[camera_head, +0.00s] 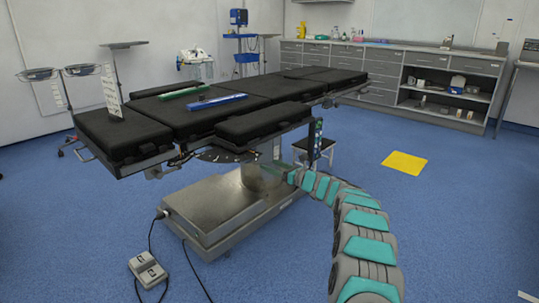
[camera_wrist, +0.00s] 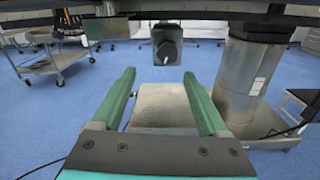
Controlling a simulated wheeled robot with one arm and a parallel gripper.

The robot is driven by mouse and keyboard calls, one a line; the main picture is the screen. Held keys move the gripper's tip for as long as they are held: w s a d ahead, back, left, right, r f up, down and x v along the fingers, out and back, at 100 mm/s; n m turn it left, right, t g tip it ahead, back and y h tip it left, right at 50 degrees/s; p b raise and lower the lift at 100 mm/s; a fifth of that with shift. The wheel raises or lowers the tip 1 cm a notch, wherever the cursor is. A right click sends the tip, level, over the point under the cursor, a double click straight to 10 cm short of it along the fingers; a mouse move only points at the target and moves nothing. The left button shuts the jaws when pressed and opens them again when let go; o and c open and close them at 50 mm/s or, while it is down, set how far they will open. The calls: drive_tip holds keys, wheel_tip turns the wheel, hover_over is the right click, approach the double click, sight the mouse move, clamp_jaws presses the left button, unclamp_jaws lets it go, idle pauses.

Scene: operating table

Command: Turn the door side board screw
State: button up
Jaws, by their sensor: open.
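The operating table (camera_head: 205,113) has black pads and stands on a metal column and base. In the wrist view a dark round knob (camera_wrist: 168,49), likely the side board screw, sits in a block under the table's metal edge. My gripper (camera_wrist: 158,74) is open and empty, with its two green fingers apart. The knob appears beyond the fingertips, above the gap between them, and not touching them. In the head view my arm reaches under the side board (camera_head: 262,124). I cannot make out the knob there.
The table's metal column (camera_wrist: 240,78) stands to the right of my gripper in the wrist view. The steel base (camera_head: 225,212) spreads low over the floor. A foot pedal (camera_head: 147,268) with cables lies in front. A stool (camera_head: 314,147) stands behind my arm. The floor at right is mostly clear.

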drive_tip(key=w+p+x, duration=0.1)
drive_tip(key=p+x, duration=0.1)
drive_tip(key=x, duration=0.5)
drive_tip(key=shift+w+d, duration=0.2)
drive_tip(key=shift+w, duration=0.05)
idle(0.3)
drive_tip(key=shift+a, duration=0.1)
drive_tip(key=shift+c, duration=0.4)
clamp_jaws()
idle(0.4)
